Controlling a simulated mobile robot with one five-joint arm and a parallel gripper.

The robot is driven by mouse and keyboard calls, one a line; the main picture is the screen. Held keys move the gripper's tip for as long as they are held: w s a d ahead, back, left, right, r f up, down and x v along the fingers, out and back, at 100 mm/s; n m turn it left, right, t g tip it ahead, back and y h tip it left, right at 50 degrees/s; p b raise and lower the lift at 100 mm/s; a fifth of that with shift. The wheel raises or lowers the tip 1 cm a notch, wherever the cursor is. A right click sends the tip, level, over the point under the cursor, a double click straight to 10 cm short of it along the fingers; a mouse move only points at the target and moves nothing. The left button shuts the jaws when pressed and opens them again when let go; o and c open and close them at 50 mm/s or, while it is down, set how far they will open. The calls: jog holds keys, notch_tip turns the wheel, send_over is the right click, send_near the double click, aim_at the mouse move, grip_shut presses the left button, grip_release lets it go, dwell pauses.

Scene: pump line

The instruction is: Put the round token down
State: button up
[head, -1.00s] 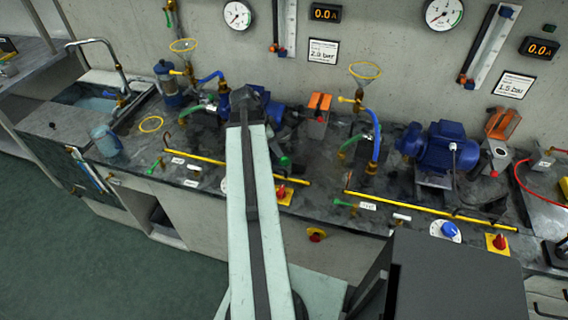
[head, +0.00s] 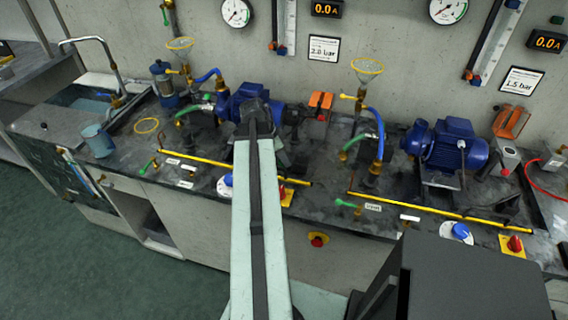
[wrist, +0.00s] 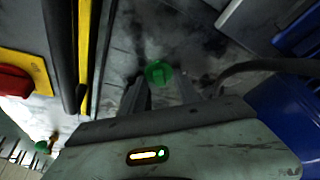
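The round token (wrist: 159,72) is green, with a darker mark at its middle, and shows in the wrist view just at the ends of my fingers. My gripper (wrist: 162,82) has its two dark fingers apart, one on each side of the token, with a gap seeming to show beside it. I cannot tell the token's exact height over the dark bench top. In the head view my arm reaches over the bench towards the left blue pump, and the arm hides the fingers and token.
The left blue pump (head: 246,103) stands close to my gripper. A yellow bar (head: 215,167) runs along the bench in front. A red knob on a yellow plate (wrist: 18,82) is at the wrist view's left. A second blue pump (head: 447,146) stands at right.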

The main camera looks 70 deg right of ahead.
grip_shut()
notch_tip(320, 180, up, 10)
jog(key=p, duration=1)
